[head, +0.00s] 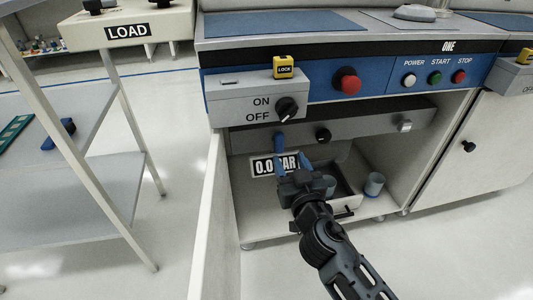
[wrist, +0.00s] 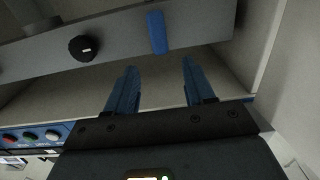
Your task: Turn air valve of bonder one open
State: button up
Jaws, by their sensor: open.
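Bonder one (head: 447,47) is the station marked ONE. On the grey bar inside its open lower bay is a short blue lever (head: 279,141), which looks like the air valve handle. In the wrist view the blue lever (wrist: 157,32) stands crosswise to the bar, beyond my fingertips and roughly in line with the gap between them. My gripper (head: 291,155) is inside the bay, just below the bar. Its blue fingers (wrist: 160,66) are apart with nothing between them.
A black knob (head: 323,135) and a light square part (head: 404,126) are on the same bar. Above are an ON/OFF switch (head: 286,109), a yellow LOCK tag (head: 284,67) and a red button (head: 348,82). A grey cup (head: 374,184) stands on the bay floor. An open door panel (head: 208,221) borders the left.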

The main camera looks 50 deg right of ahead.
aim_at(280, 140)
jog(key=p+x, duration=0.1)
jog(key=x, duration=0.7)
jog(key=shift+w+d+r+p, duration=0.1)
jog(key=shift+w+d+p, duration=0.1)
jog(key=shift+p, duration=0.15)
grip_shut()
